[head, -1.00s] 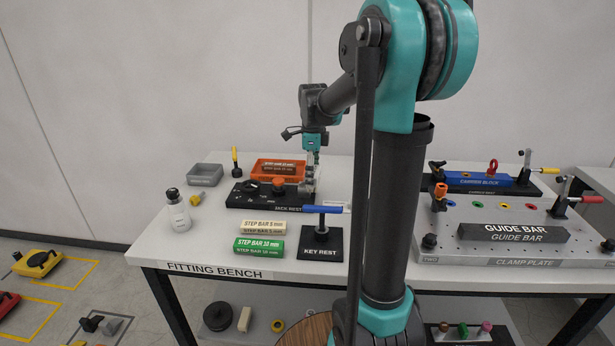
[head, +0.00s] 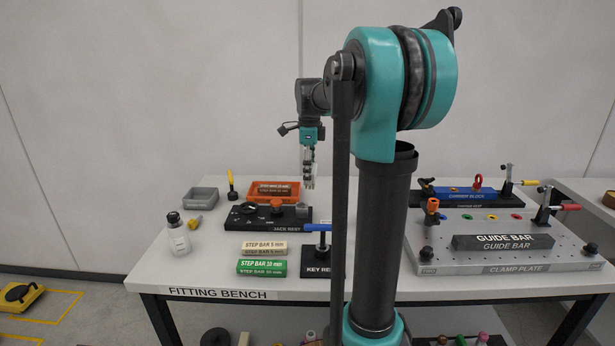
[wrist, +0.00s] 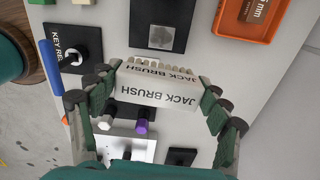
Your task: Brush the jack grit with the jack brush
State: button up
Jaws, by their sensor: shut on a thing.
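My gripper (wrist: 158,112) is shut on the jack brush (wrist: 155,92), a pale block lettered JACK BRUSH with a row of short tufts along its upper edge in the wrist view. In the head view my gripper (head: 309,172) hangs above the right end of the black jack rest (head: 268,228), clear of the bench. The jack rest carries dark rings and an orange-topped knob. In the wrist view a black plate (wrist: 140,38) with a grey patch and a round silvery disc lies beyond the brush. I cannot make out the jack grit for certain.
An orange tray (head: 292,187) stands behind the jack rest. The key rest (head: 318,265) with its blue-handled key and the step bars (head: 262,268) are in front. A grey bin (head: 200,197) and white bottle (head: 179,236) stand left. The clamp plate (head: 430,262) is right.

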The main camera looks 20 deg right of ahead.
dwell(0.3)
jog(key=shift+n, duration=0.5)
jog(key=a+f, duration=0.1)
jog(key=f, duration=0.1)
jog(key=s+f, duration=0.1)
jog(key=f, duration=0.1)
jog(key=a+f, duration=0.1)
jog(key=f, duration=0.1)
jog(key=shift+s+a+f, duration=0.3)
jog(key=shift+s, duration=0.05)
jog(key=shift+s+a+f, duration=0.1)
jog(key=shift+s+f, duration=0.15)
jog(key=shift+s+a, duration=0.25)
jog(key=shift+s, duration=0.7)
jog(key=shift+f, duration=0.7)
jog(key=shift+w, duration=0.15)
